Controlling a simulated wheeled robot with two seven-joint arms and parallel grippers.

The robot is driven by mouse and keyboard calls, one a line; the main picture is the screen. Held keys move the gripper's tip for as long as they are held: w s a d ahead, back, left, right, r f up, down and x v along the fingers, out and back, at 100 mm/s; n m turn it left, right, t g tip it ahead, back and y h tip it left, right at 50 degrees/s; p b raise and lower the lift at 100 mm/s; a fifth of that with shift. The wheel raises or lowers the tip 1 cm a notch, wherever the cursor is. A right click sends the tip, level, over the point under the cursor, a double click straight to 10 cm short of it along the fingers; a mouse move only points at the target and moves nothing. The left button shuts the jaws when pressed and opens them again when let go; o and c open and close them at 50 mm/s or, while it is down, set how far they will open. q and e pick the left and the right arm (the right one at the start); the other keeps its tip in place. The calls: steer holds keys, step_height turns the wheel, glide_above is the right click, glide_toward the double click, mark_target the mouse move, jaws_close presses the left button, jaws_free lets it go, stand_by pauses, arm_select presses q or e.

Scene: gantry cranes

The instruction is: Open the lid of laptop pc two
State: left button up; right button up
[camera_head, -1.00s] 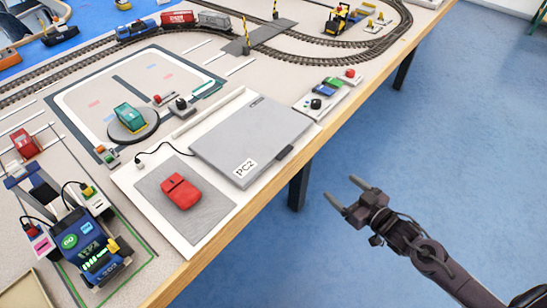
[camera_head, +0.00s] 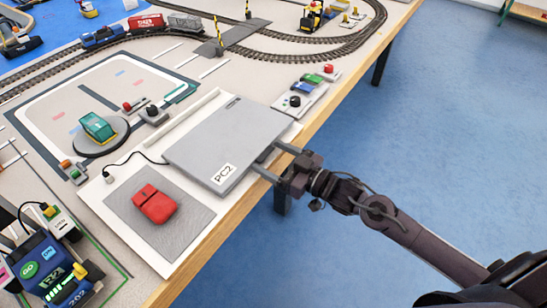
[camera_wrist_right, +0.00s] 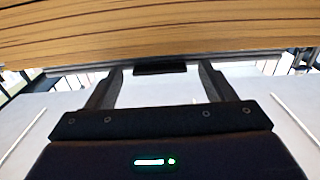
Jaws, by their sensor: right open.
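Laptop pc two (camera_head: 228,135) is a closed grey laptop with a white "PC2" label. It lies on a white board near the table's front edge. My right gripper (camera_head: 269,160) is open at the laptop's front edge, its fingers pointing at it. In the right wrist view, the dark tab (camera_wrist_right: 160,68) on the lid's front edge lies between the spread fingers, near their tips. I cannot tell whether the fingers touch the laptop. My left gripper is not in view.
A red mouse (camera_head: 155,204) on a grey pad is left of the laptop. A small control panel (camera_head: 300,99) with coloured buttons stands behind it to the right. A green model on a turntable (camera_head: 98,128) and train tracks (camera_head: 345,45) lie beyond. Open floor is at the right.

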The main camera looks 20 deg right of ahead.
steer(key=shift+w+a, duration=0.15)
steer(key=shift+w, duration=0.05)
steer(key=c, duration=1.4)
steer(key=shift+r, duration=0.1)
